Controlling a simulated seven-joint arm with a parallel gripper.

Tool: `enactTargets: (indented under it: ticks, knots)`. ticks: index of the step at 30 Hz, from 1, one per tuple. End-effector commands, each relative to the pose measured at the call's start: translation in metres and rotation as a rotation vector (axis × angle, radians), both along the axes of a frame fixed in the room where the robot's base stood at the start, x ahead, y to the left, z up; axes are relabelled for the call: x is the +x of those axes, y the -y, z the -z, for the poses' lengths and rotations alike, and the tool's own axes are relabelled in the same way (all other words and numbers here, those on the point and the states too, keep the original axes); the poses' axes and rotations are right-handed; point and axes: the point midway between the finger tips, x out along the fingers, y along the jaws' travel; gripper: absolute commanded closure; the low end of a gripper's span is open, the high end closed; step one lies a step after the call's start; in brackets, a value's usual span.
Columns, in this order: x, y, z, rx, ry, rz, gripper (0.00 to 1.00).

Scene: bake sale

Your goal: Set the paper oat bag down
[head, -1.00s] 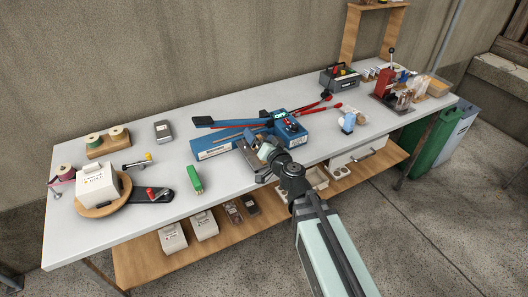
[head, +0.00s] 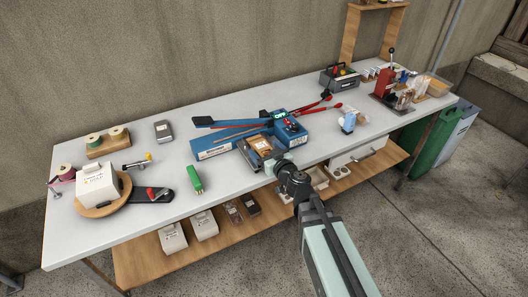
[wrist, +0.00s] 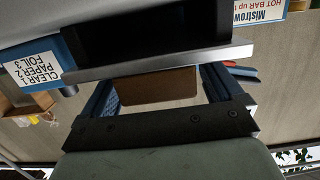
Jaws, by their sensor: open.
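The paper oat bag, as I take it, is a small brown bag with a pale label (head: 260,144) in front of the blue sealer (head: 290,131) in the head view. In the wrist view a plain brown face of it (wrist: 155,86) shows between my fingers. My gripper (head: 262,153) is open at the bag, with a finger on either side in the wrist view (wrist: 158,78). I cannot tell whether the fingers touch it, and its underside is hidden.
A long blue box (head: 215,146) lies left of the bag. A green object (head: 195,180) stands farther left, and a white box sits on a round wooden board (head: 92,210). A small blue and white item (head: 348,122) stands to the right. The table front (head: 225,175) is partly clear.

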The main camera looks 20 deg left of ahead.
Motion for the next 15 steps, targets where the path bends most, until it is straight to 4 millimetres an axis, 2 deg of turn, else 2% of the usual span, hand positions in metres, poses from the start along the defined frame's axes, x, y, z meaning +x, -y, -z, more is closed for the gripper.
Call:
enactTargets:
  ticks: [4, 12, 15]
  knots:
    - [0.0117, -0.0114, 0.0025, 0.001, -0.001, 0.000, 0.06]
    - [0.0124, -0.0128, 0.0025, 0.001, -0.001, 0.000, 0.06]
    - [0.0123, -0.0127, 0.0026, 0.001, -0.001, 0.000, 0.14]
